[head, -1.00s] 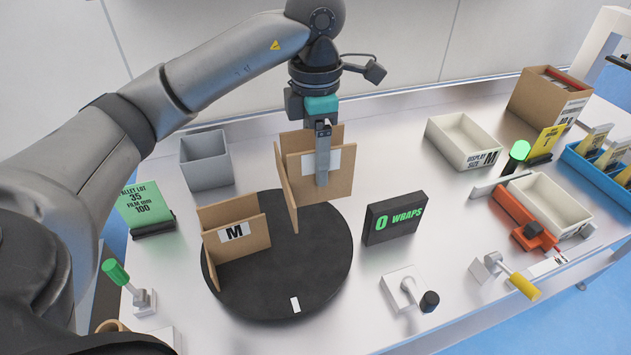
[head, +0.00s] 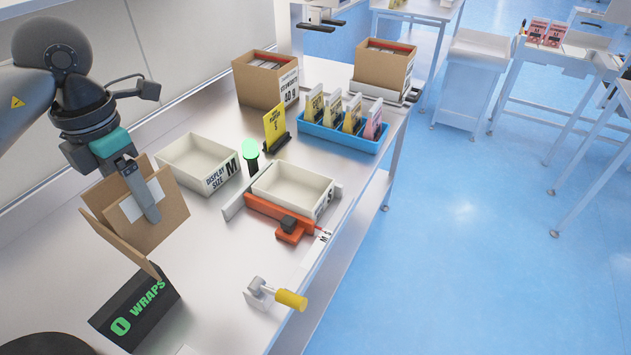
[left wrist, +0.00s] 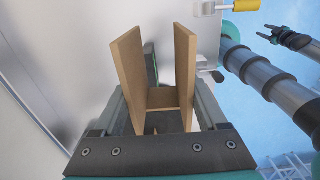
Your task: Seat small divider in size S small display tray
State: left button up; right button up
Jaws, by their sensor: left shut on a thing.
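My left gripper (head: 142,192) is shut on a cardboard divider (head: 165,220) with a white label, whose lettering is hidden. The divider hangs upright, slightly tilted, behind the 0 WRAPS sign. In the left wrist view its two tall panels (left wrist: 130,80) stand between the fingers, with a cross panel between them. A cream display tray (head: 290,182) sits empty in an orange clamp fixture (head: 280,208), to the right of the gripper and apart from it. Its end label is too small to read surely.
A green-topped post (head: 250,150) and yellow card (head: 274,125) stand behind the fixture. A blue bin (head: 345,140) holds pouches.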

aim_at(294, 200)
jog(key=i+l+z, duration=0.15)
jog(key=i+l, duration=0.2)
jog(key=i+l+z, duration=0.15)
jog(key=i+l, duration=0.15)
jog(key=i, duration=0.15)
